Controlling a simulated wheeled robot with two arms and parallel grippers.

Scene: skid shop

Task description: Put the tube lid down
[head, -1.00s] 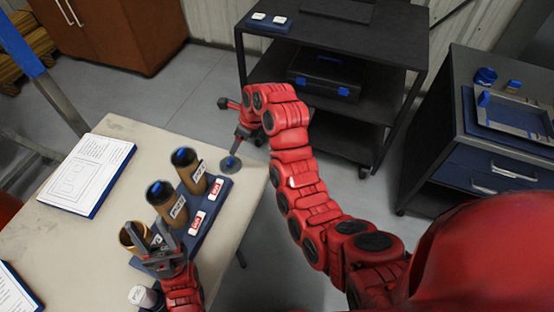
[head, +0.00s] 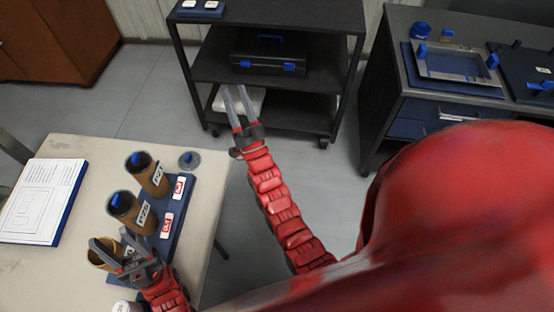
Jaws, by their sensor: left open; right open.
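The tube lid (head: 190,159), a translucent disc with a blue knob, lies at the table's far right corner, beyond the tubes. A brown tube with a blue top (head: 147,174) and a second one (head: 131,211) stand in the blue rack (head: 176,226). An open brown tube (head: 104,254) stands nearest me. My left gripper (head: 106,259) is open at this open tube, its fingers around or beside the rim; I cannot tell which. My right gripper (head: 234,100) is open and empty, off the table's right side, apart from the lid.
The pale table (head: 64,282) holds a document board (head: 44,200) at left and a white-capped container (head: 127,307) in front. A black shelf cart (head: 270,72) stands behind my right gripper. A dark cabinet (head: 400,126) with trays stands at right. Grey floor lies between.

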